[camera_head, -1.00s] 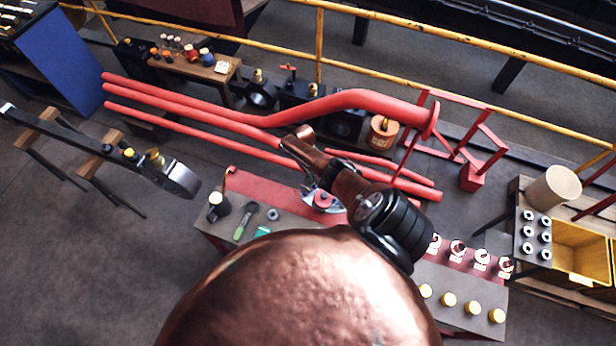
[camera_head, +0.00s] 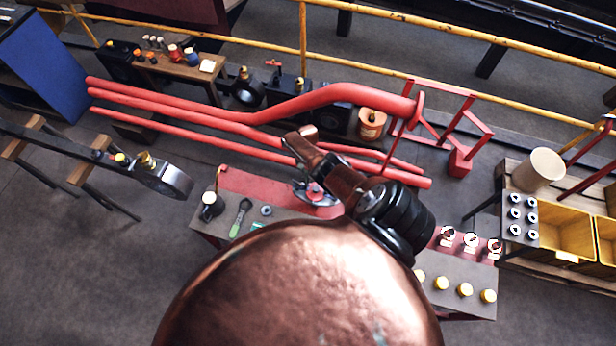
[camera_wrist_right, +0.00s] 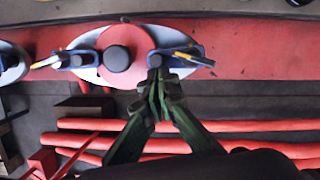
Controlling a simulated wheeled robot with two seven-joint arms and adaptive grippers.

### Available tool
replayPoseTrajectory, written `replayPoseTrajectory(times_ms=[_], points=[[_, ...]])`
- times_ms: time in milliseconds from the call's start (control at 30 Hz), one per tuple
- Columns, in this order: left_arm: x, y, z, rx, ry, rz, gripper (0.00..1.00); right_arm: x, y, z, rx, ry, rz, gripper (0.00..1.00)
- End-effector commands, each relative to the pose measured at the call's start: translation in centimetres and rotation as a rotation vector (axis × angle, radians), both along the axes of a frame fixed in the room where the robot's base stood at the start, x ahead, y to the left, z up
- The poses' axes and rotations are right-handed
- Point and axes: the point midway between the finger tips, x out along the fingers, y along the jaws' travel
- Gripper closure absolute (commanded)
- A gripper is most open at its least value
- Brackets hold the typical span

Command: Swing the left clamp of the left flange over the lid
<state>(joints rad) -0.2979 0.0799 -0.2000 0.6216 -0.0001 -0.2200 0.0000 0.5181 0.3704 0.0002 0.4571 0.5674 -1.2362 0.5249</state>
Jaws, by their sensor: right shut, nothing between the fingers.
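The left flange (camera_head: 318,196) lies on the red strip of the bench, partly hidden by my right arm in the head view. In the right wrist view, which looks from the opposite side, it is a pale oval plate (camera_wrist_right: 197,47) with a round red lid (camera_wrist_right: 128,43) and a dark central knob. A blue clamp with a yellow-tipped arm (camera_wrist_right: 178,55) sits right of the lid there, pointing outward; another blue clamp (camera_wrist_right: 78,60) sits on the other side. My right gripper (camera_wrist_right: 158,84) is shut and empty, its green fingertips close beside the right-hand clamp; contact is unclear. My left gripper is out of view.
Red pipes (camera_head: 190,110) run behind the bench. Several yellow caps (camera_head: 464,290) sit at the bench's right. Another flange shows at the wrist view's left edge (camera_wrist_right: 10,62).

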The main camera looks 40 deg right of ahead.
Motion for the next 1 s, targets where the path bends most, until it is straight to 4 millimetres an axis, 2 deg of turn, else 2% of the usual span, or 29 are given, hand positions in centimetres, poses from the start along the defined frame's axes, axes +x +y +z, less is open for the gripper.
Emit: replayPoseTrajectory(times_ms=[667,767,1000], points=[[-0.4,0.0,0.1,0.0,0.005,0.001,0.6,0.0,0.1,0.0,0.0,0.0,0.003,1.0],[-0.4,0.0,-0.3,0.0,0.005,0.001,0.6,0.1,-0.2,-0.1,-0.001,0.0,0.002,1.0],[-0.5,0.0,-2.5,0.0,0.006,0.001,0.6,1.1,-2.1,-0.4,0.0,-0.001,0.002,1.0]])
